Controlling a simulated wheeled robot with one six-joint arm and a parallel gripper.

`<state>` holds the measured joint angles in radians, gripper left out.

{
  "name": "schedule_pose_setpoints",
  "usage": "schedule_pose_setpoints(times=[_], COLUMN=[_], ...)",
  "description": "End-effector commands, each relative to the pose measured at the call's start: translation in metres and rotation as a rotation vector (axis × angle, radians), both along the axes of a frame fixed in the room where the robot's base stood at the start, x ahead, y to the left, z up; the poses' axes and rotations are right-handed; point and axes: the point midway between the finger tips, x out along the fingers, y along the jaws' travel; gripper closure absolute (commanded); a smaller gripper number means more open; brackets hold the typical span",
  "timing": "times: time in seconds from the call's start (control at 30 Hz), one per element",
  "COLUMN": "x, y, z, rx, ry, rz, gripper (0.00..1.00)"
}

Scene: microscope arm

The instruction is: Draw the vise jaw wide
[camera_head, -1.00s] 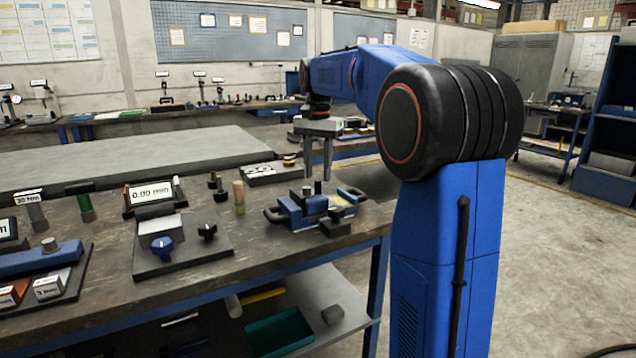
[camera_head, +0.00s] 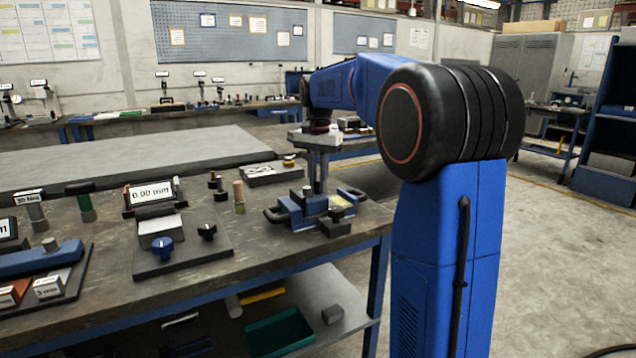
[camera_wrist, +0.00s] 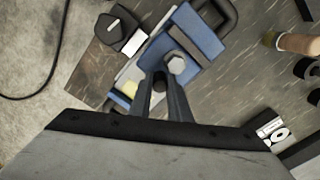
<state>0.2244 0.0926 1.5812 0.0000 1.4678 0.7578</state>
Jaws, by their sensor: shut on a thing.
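The blue vise (camera_head: 295,212) sits on the workbench, with dark loop handles at its ends. It also shows in the wrist view (camera_wrist: 207,37), with a grey hex bolt head on its blue block and a pale yellow patch beside the fingers. My gripper (camera_head: 319,190) points straight down over the middle of the vise. In the wrist view my gripper (camera_wrist: 160,84) has its fingers close together around a small dark post (camera_wrist: 160,80) on the vise. The fingers hide most of the post and part of the vise's middle.
A panel with a blue knob (camera_head: 162,246) and a 0.00 mm display (camera_head: 152,194) stand to the left of the vise. A wooden-topped peg (camera_head: 239,196) stands nearby on the left. A dark block (camera_head: 336,229) lies at the vise's front right, near the bench edge.

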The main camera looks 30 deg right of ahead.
Motion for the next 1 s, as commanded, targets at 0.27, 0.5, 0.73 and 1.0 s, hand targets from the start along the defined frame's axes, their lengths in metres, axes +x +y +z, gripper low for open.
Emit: schedule_pose_setpoints(times=[0.27, 0.5, 0.73, 1.0], x=[0.0, 0.0, 0.0, 0.0], y=[-0.038, -0.071, -0.076, -0.075], z=[0.0, 0.0, 0.001, 0.001], rx=[-0.001, -0.001, -0.002, -0.001], ry=[-0.001, -0.001, -0.001, -0.001], rz=[-0.004, -0.001, -0.001, 0.0], gripper=[1.0, 1.0, 1.0, 0.64])
